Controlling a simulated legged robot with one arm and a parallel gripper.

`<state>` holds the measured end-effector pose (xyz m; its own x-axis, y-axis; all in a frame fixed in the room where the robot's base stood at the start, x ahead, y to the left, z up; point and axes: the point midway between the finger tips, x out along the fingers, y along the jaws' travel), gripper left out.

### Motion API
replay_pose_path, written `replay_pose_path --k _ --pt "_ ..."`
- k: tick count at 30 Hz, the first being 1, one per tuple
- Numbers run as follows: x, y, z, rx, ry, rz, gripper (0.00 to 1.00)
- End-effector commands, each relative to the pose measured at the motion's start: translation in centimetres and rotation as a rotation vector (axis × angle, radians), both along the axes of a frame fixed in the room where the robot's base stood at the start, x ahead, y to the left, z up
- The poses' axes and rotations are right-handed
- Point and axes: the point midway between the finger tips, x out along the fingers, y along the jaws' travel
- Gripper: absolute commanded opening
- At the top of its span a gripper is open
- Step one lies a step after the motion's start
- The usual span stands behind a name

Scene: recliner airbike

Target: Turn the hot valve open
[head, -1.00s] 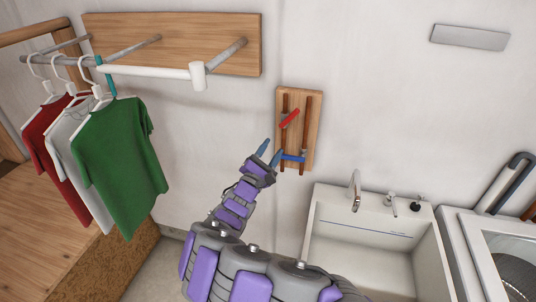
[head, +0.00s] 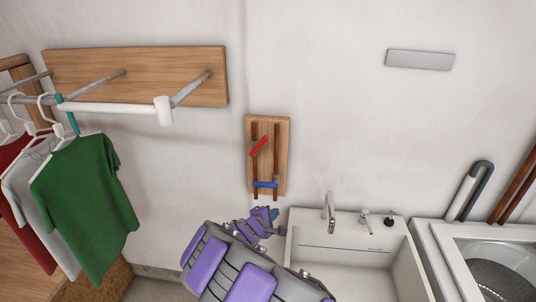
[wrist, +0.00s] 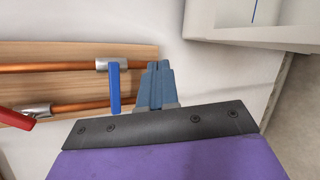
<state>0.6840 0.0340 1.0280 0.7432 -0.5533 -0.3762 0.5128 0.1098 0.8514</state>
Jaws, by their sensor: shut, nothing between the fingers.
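The red valve handle (head: 259,146) is set at a slant on the left copper pipe of a wooden wall board (head: 265,122). The blue valve handle (head: 265,184) lies crosswise, lower on the board. My gripper (head: 275,214) is just below the board, small and partly hidden by my own arm in the head view. In the wrist view, the blue fingers (wrist: 157,85) are together and empty, close to the right of the blue handle (wrist: 114,88). The red handle (wrist: 15,120) is cut by the left edge there.
A white sink (head: 355,262) with a faucet (head: 329,204) stands to the right, below the board. A washing machine (head: 480,262) is farther right. A rack with hanging shirts (head: 88,205) is at the left. The wall around the board is clear.

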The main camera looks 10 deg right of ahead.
Motion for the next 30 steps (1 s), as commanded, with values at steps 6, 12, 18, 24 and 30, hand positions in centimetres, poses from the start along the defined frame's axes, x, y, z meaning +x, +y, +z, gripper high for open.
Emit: replay_pose_path --k 6,12,18,24,30 --pt "-3.0 -1.1 -9.6 0.671 0.127 -0.244 0.0" --pt "-4.9 2.5 -13.1 1.31 0.176 -0.508 0.0" --pt "-4.2 6.1 -10.6 1.964 0.181 -0.772 0.0" --pt "-1.4 6.0 -3.1 2.631 0.174 -0.961 0.0" --pt "0.7 0.4 6.3 -2.735 -0.165 0.805 0.0"
